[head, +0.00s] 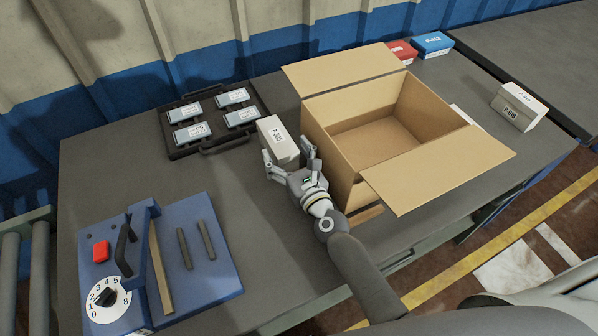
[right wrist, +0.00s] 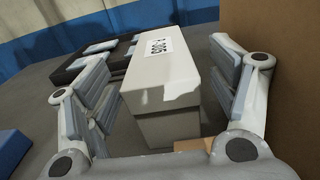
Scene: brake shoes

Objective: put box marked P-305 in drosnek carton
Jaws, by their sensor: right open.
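The white box marked P-305 (head: 278,141) stands on the table just left of the carton. In the right wrist view the box (right wrist: 160,85) lies between the fingers, its label partly readable. My right gripper (head: 290,160) is open around the near end of the box, with a gap visible on the left side. The open cardboard carton (head: 335,160) stands right of the gripper, flaps spread and its visible inside empty. No drosnek marking is readable on it. My left gripper is not in view.
A black tray (head: 207,151) with several labelled packs lies left of the box. A blue fixture (head: 205,285) with a dial is at the front left. A white box (head: 518,107), a blue box (head: 432,45) and a red box (head: 401,50) stand beyond the carton.

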